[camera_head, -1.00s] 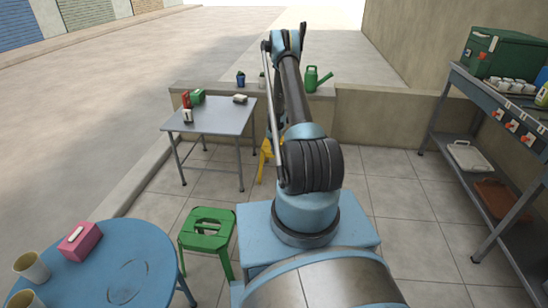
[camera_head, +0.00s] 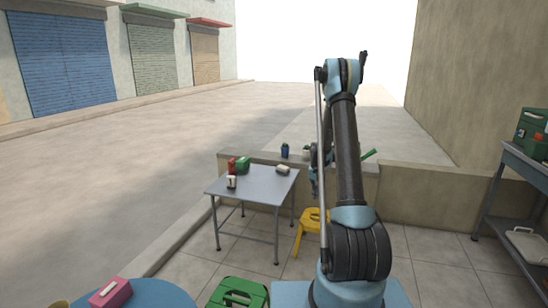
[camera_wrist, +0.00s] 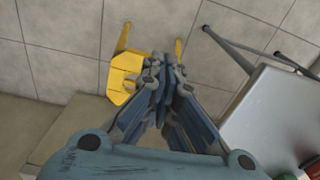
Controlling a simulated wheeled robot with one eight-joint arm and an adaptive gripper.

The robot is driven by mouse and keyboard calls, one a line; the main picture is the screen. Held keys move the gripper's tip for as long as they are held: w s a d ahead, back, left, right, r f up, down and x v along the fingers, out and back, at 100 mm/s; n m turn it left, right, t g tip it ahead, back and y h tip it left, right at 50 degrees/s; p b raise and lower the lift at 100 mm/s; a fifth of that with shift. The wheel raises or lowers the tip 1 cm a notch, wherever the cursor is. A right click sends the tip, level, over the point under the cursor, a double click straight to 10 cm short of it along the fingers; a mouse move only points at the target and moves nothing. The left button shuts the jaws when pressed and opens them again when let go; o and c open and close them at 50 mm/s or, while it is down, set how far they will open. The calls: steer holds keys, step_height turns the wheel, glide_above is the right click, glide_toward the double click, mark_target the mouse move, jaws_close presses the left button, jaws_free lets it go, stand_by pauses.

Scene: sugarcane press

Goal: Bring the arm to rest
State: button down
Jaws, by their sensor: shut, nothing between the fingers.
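My gripper (camera_wrist: 162,72) is shut and empty in the wrist view, its fingers pointing down above the tiled floor and a yellow stool (camera_wrist: 124,78). In the head view my arm stands raised at right of centre. My gripper (camera_head: 314,190) hangs beyond the arm there, partly hidden by it, above the yellow stool (camera_head: 311,220) and to the right of the grey table (camera_head: 258,190). It appears to touch nothing.
A low wall (camera_head: 430,200) runs behind, with a blue cup (camera_head: 284,151) and a partly hidden green watering can (camera_head: 369,154) on it. A green stool (camera_head: 238,293) and a blue round table (camera_head: 150,295) stand in front. A shelf (camera_head: 518,180) is at right.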

steer(key=s+a+r+n+t, duration=0.1)
steer(key=s+a+r+n, duration=0.1)
steer(key=s+r, duration=2.25)
steer(key=s+f, duration=0.2)
steer(key=s, duration=1.1)
steer(key=s+a+f+n, duration=0.1)
steer(key=s+f, duration=0.2)
steer(key=s, duration=1.1)
steer(key=shift+s+f+t, duration=0.25)
steer(key=shift+f+t, duration=0.1)
steer(key=shift+t, duration=0.05)
